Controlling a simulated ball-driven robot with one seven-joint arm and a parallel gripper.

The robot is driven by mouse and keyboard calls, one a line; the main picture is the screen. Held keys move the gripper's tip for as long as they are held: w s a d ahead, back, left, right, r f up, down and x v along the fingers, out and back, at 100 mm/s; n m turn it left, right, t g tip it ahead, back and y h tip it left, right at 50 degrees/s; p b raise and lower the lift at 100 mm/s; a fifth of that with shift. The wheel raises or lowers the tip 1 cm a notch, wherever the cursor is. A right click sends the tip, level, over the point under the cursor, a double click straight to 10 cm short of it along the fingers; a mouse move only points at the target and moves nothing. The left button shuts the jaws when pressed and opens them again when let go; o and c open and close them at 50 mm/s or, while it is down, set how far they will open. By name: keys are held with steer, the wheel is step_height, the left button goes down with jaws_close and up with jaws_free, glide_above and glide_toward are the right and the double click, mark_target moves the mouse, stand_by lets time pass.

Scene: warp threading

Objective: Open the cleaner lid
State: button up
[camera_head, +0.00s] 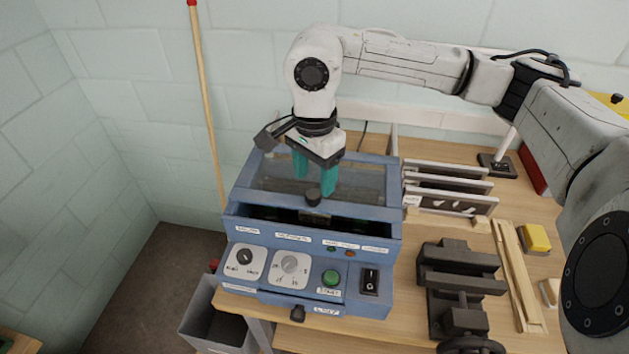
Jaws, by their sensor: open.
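The cleaner (237,290) is a blue box with a sloped control panel, standing on the wooden bench. Its lid (371,183) has a blue frame, a see-through pane and a black knob (313,197) at the front middle. A dark gap shows between the lid's front edge and the control panel. My gripper (314,185) points down over the lid, its two green fingers apart and empty. The right finger is close behind or beside the knob; I cannot tell whether they touch. The fingers cover part of the pane.
A dark vise (458,285) stands right of the cleaner. Framed panels (446,190) stand in a rack behind it. Wooden strips (515,275) and a yellow block (536,238) lie at the right. A grey bin (205,325) is below left, and a pole (207,105) leans on the wall.

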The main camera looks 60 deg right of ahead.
mark_target(314, 192)
steer(key=shift+f+p, duration=0.35)
steer(key=shift+f, duration=1.55)
steer(key=shift+c, duration=0.2)
jaws_close()
